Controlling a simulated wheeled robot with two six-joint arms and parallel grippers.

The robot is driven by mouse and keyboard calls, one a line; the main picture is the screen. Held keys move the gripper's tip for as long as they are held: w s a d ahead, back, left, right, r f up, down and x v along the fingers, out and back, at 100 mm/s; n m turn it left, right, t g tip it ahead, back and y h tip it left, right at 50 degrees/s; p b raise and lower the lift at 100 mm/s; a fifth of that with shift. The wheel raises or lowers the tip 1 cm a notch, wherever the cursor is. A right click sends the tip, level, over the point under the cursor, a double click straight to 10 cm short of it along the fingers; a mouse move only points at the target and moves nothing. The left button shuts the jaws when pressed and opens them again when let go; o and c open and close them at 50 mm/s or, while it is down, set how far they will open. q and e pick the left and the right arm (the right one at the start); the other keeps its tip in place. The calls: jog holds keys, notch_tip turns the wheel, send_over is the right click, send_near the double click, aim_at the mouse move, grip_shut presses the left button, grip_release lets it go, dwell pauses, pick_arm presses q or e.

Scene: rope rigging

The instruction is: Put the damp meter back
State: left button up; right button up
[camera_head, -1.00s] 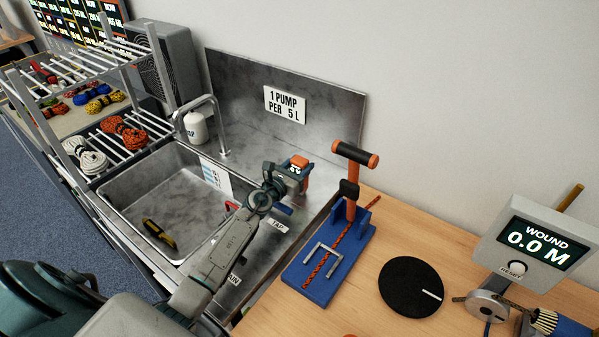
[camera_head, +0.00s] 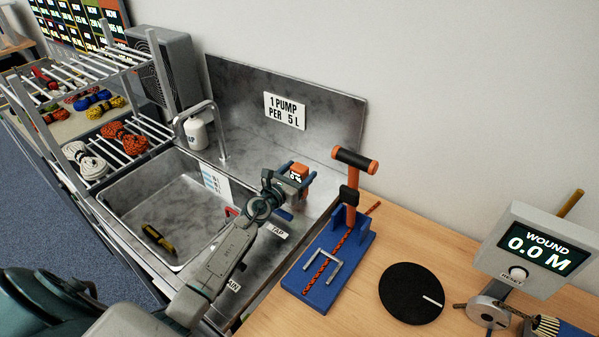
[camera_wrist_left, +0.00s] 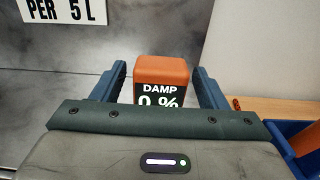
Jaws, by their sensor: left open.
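The damp meter (camera_head: 299,172) is a small orange block with a dark display. In the left wrist view the damp meter (camera_wrist_left: 161,76) reads "DAMP 0 %" and stands between my two blue fingers, with a gap visible on each side. My left gripper (camera_head: 295,177) is open around it, over the steel counter (camera_head: 262,149) to the right of the sink. The meter's underside is hidden by the gripper. My right gripper is in neither view.
The sink (camera_head: 128,205) holds a yellow-black tool (camera_head: 158,238). A blue stand with an orange post (camera_head: 350,206), a black disc (camera_head: 402,292) and a "WOUND 0.0 M" display (camera_head: 540,245) are on the wooden bench. A rack (camera_head: 118,148) with rope coils stands left.

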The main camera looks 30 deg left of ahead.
pick_arm(q)
jog(key=s+a, duration=0.1)
jog(key=s, duration=1)
jog(key=shift+s+a, duration=0.2)
jog(key=shift+a, duration=0.1)
jog(key=shift+f, duration=0.1)
